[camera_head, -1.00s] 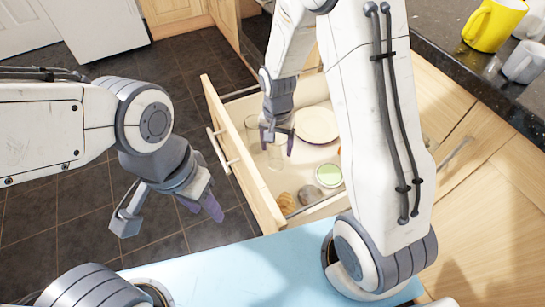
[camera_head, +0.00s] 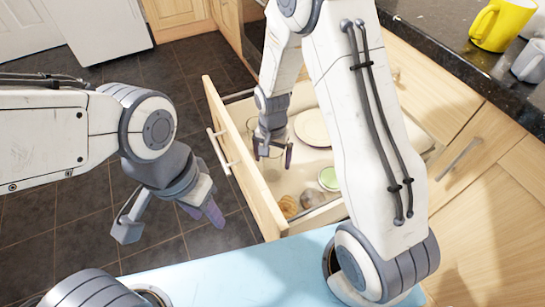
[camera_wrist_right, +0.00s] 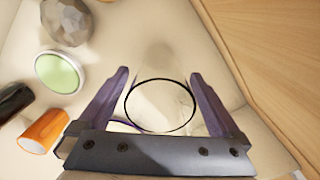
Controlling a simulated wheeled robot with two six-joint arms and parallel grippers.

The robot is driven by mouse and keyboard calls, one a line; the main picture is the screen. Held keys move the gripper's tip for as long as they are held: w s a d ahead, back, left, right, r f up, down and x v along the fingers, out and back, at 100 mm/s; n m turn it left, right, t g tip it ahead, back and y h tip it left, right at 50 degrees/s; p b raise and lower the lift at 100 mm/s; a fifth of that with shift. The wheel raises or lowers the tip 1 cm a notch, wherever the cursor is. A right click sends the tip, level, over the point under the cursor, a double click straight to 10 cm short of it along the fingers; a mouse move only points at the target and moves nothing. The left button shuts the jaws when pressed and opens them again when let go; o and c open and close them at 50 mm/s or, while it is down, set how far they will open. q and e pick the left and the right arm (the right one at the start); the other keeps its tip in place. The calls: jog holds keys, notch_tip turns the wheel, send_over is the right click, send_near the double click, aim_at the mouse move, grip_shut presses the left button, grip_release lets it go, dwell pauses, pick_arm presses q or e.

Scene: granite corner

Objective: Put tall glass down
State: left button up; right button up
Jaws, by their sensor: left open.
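The tall glass (camera_wrist_right: 160,95) is clear with a dark-looking rim and stands in the open drawer. In the right wrist view it lies between the two fingers of my right gripper (camera_wrist_right: 160,76), with visible gaps beside the rim. The fingers look spread around it, not closed on it. In the head view my right gripper (camera_head: 273,157) reaches down into the drawer's left part, and the glass there is faint and partly hidden. My left gripper (camera_head: 168,220) is open and empty above the floor, left of the drawer.
The drawer (camera_head: 238,155) also holds a white plate (camera_head: 313,127), a green-topped round item (camera_head: 329,178), a dark stone-like item (camera_wrist_right: 68,20) and an orange cup (camera_wrist_right: 43,130). Yellow (camera_head: 497,24) and grey (camera_head: 528,62) mugs stand on the dark counter. A light blue surface (camera_head: 240,275) lies in front.

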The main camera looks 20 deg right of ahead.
notch_tip(320, 180, up, 12)
jog(key=p, duration=0.4)
jog(key=shift+r, duration=0.2)
dwell(0.5)
